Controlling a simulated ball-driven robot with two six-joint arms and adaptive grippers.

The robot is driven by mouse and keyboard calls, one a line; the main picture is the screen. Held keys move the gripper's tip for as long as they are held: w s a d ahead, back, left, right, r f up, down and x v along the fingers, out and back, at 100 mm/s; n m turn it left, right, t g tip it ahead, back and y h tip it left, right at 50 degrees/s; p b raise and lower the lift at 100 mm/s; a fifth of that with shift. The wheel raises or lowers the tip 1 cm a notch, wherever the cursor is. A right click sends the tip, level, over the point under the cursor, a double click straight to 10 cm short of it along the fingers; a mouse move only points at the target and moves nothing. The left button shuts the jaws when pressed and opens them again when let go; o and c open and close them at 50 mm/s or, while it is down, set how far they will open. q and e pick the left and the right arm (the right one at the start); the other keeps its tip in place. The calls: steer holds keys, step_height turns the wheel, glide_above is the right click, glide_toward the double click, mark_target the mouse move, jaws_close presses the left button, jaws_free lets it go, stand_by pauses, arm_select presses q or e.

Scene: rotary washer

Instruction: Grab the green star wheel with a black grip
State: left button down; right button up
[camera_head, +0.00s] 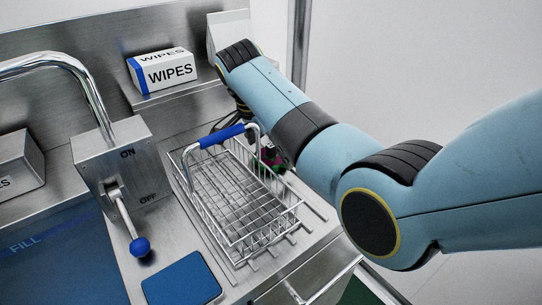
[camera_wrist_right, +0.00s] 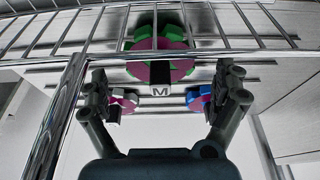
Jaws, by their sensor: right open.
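A round green and magenta wheel (camera_wrist_right: 158,40) shows at the top middle of the right wrist view, behind the bars of a wire basket. My left gripper is not in view.
The wire basket (camera_head: 245,198) with a blue handle (camera_head: 222,136) stands on the steel counter. A lever with a blue knob (camera_head: 140,247) stands left.

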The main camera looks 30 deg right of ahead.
steer(key=shift+f, duration=0.15)
steer(key=c, duration=1.1)
steer(key=shift+c, duration=0.6)
